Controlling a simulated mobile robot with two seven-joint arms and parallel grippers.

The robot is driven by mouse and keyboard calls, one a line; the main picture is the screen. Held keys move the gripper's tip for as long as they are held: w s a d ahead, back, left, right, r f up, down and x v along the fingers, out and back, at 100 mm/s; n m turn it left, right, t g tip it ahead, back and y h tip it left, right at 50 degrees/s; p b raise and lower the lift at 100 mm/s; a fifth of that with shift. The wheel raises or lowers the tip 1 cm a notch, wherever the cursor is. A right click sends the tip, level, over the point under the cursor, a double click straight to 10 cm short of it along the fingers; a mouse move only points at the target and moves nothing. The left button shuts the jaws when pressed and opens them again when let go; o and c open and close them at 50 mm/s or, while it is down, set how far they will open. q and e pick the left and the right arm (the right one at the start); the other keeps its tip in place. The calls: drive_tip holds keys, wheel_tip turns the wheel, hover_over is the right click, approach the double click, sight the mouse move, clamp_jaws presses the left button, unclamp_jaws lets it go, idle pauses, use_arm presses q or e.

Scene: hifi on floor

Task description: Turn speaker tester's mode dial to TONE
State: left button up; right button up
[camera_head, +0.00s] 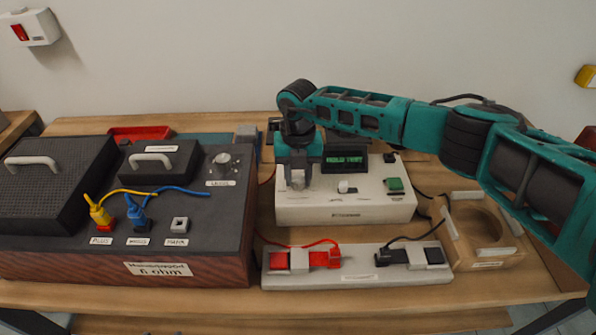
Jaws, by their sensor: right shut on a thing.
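The speaker tester (345,209) is a cream box with a green-lit display, a small white switch and a green button on its top. My right gripper (298,182) points down over the left part of its top and is shut on the mode dial there. The gripper hides most of the dial, so its pointer and setting cannot be read. My left gripper is not in view.
A dark speaker box (222,240) with yellow and blue plugs and a knob stands close on the left. A pale terminal strip (360,277) with red and black clips lies in front. A wooden ring block (483,245) stands at the right, under my arm.

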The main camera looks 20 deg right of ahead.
sight(298, 179)
drive_tip(key=shift+m, duration=0.6)
drive_tip(key=o, duration=1)
drive_tip(key=shift+o, duration=0.2)
wheel_tip(298, 179, up, 13)
